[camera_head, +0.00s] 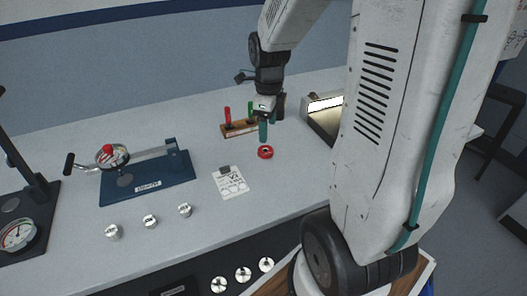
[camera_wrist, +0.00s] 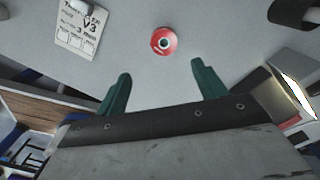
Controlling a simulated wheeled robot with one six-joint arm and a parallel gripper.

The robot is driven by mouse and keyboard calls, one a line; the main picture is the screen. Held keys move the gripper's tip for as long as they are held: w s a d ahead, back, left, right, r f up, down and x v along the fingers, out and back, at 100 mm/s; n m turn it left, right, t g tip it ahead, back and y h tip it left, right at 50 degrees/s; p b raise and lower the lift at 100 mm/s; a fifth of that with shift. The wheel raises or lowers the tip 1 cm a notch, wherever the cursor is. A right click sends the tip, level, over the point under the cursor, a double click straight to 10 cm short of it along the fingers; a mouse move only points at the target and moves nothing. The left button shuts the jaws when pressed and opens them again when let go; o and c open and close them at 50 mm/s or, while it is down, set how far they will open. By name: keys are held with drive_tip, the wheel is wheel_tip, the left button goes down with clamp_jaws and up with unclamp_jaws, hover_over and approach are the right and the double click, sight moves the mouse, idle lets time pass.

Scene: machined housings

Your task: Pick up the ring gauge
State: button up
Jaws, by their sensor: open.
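The ring gauge (camera_head: 265,152) is a small red ring with a dark hole, lying flat on the grey bench. It also shows in the wrist view (camera_wrist: 164,41), near the top middle, with a pale rim around its hole. My gripper (camera_head: 263,138) hangs above the bench just behind the ring in the head view, its green fingers pointing down. In the wrist view the two green fingers (camera_wrist: 162,82) are spread apart and empty. The ring lies beyond the fingertips, between their directions, and nothing touches it.
A white card (camera_head: 230,181) lies left of the ring. A wooden block (camera_head: 238,129) with red and green handled tools stands behind. A blue fixture (camera_head: 148,181), several small metal cylinders (camera_head: 150,221) and a dial gauge stand are further left. A lit box (camera_head: 322,118) stands right.

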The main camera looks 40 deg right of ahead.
sight(265, 146)
drive_tip(key=shift+w+d+f+m, duration=0.3)
drive_tip(key=shift+d+f+m, duration=0.25)
drive_tip(key=shift+f+m, duration=0.25)
drive_tip(key=f, duration=0.5)
drive_tip(key=w+f, duration=0.1)
drive_tip(key=f, duration=0.1)
drive_tip(key=shift+a+f, duration=0.3)
drive_tip(key=shift+a, duration=0.1)
drive_tip(key=c, duration=1.3)
drive_tip(key=shift+o, duration=0.2)
drive_tip(key=shift+r, duration=0.1)
